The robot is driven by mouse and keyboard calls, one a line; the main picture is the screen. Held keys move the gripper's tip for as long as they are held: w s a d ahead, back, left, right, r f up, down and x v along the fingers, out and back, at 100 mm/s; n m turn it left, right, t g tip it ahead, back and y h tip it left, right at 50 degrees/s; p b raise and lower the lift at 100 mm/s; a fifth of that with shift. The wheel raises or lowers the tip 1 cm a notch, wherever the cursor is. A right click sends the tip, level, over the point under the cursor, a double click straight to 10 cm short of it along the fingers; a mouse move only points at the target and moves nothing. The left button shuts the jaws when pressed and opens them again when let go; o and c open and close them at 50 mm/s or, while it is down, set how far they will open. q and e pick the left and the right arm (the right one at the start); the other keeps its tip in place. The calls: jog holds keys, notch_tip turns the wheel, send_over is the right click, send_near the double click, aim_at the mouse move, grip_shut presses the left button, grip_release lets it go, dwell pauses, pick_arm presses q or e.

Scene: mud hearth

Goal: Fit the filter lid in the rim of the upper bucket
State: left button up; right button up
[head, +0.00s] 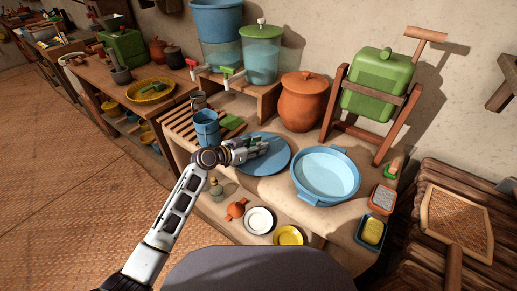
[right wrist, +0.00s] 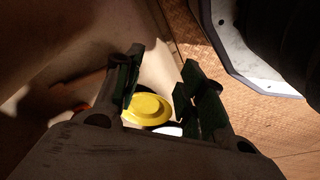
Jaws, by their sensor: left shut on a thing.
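The upper bucket (head: 217,20) is blue and stands at the top of the head view, on a clear bluish lower container (head: 221,54). A round flat blue lid (head: 268,163), which looks like the filter lid, is at the counter's middle. My left gripper (head: 262,146) reaches over its left part and is shut on it; the fingers hide the grip point. I cannot tell whether the lid touches the counter. My right gripper (right wrist: 158,80) shows only in the right wrist view, with its fingers apart and nothing between them.
A green-tinted lidded container (head: 260,55) stands right of the bucket on a wooden stand. A clay pot (head: 303,103), a pale blue basin (head: 325,178) and a small blue pail (head: 207,130) surround the lid. A yellow dish (right wrist: 148,110) shows beyond my right fingers.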

pick_arm(q)
jog(key=shift+f, duration=0.4)
pick_arm(e)
jog(key=shift+w+a+r, duration=0.15)
jog(key=shift+w+r, duration=0.15)
jog(key=shift+r, duration=0.5)
pick_arm(q)
jog(key=shift+f+b, duration=0.1)
jog(key=shift+b, duration=0.2)
pick_arm(e)
jog(key=shift+s+r, duration=0.1)
jog(key=shift+r, duration=0.1)
pick_arm(q)
jog(key=o, duration=1.1)
jog(key=shift+c, duration=0.2)
pick_arm(e)
jog(key=shift+a+r, duration=0.1)
jog(key=shift+r, duration=0.1)
jog(key=shift+f, duration=0.1)
